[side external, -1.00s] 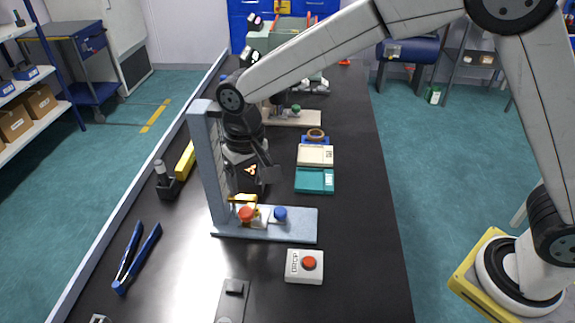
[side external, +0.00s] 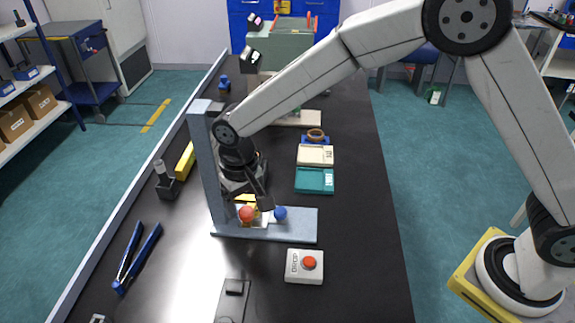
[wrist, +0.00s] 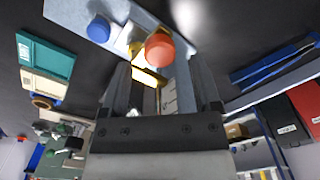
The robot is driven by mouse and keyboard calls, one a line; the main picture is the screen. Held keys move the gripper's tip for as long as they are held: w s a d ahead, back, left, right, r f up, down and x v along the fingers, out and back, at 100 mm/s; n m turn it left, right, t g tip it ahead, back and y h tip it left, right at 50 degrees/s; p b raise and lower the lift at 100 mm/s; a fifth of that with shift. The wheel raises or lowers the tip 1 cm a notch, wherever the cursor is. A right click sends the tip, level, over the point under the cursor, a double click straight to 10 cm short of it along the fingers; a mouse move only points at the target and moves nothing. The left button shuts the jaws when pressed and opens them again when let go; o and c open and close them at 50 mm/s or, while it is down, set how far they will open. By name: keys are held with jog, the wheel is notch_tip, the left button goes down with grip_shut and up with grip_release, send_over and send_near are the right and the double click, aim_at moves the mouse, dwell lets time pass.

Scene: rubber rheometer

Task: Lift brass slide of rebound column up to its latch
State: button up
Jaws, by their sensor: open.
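The rebound column (side external: 207,165) is a grey upright on a flat grey base (side external: 300,228), standing on the black bench. The brass slide (side external: 247,199) sits low on the column, just above the base; in the wrist view the brass part (wrist: 150,78) lies between and beyond my fingers. An orange-red knob (side external: 246,214) and a blue knob (side external: 281,213) are at the base. My gripper (side external: 253,204) is tilted down close to the slide, open, with its fingers (wrist: 160,90) reaching toward the brass; contact cannot be told. The latch cannot be made out.
A white button box (side external: 304,267) with a red button stands in front of the base. Teal (side external: 314,181) and cream (side external: 315,156) trays lie behind to the right. Blue-handled pliers (side external: 135,260) and a yellow block (side external: 185,161) lie left. The bench right of the base is clear.

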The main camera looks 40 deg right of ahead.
jog(key=shift+f, duration=1.05)
grip_shut()
dwell(0.7)
